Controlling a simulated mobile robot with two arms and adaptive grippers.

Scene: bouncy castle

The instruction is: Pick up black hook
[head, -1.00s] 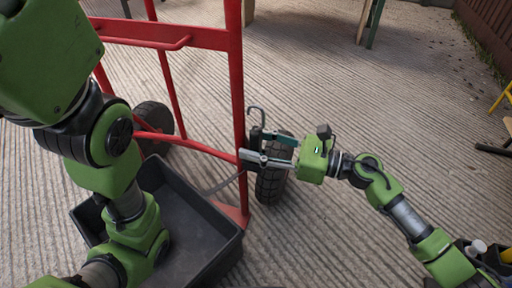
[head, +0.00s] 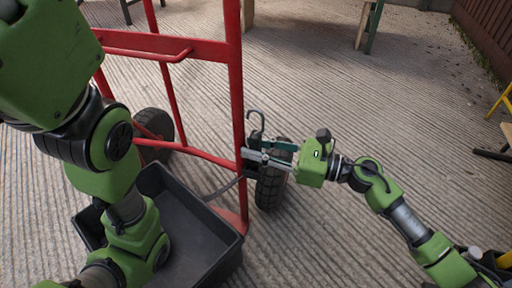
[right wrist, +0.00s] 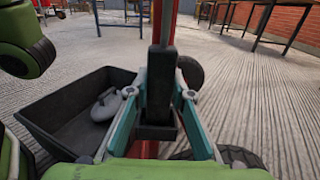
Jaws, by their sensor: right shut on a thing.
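The black hook shows in the head view as a thin curved grey-black hook (head: 256,118) above a dark body, beside the red upright of the hand truck. My right gripper (head: 254,155) is shut on its dark body. In the right wrist view the black body (right wrist: 161,75) stands upright between the teal fingers of my right gripper (right wrist: 159,95), in front of the red post. I cannot tell whether the hook still touches the post. My left arm crosses the left of the head view; its gripper is not in view.
A red hand truck (head: 231,80) with black wheels (head: 271,188) stands close to the right gripper. A black tray (head: 190,225) sits at its base; the right wrist view shows a grey rounded object (right wrist: 108,104) in it. Ribbed concrete to the right is mostly clear.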

